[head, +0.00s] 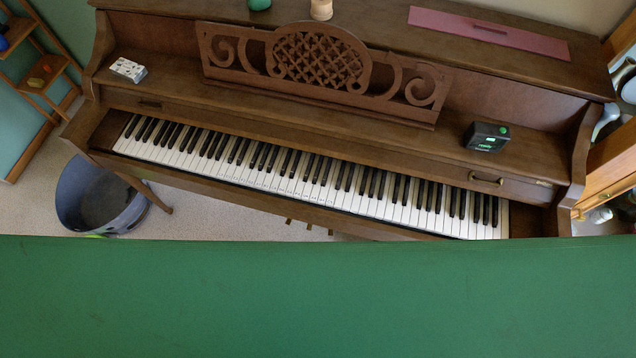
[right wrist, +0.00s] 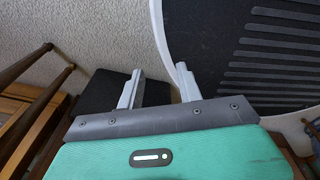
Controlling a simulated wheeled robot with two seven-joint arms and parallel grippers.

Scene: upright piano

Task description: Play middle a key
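The upright piano's keyboard (head: 300,178) runs across the head view from upper left to lower right, with its lid open. All of its white and black keys look level. Small dark marks show on several white keys near the middle, too small to read, so I cannot single out the middle a key. My right gripper (right wrist: 160,71) shows in the right wrist view with its two grey fingers apart and nothing between them. No piano key shows in that view. My left gripper is not in view.
A carved music stand (head: 320,70) rises behind the keys. A black box (head: 486,137) and a patterned white box (head: 128,69) sit on the piano. A grey bin (head: 98,195) stands at the left. A dark ribbed surface (right wrist: 250,50) with a pale rim lies beside the right gripper.

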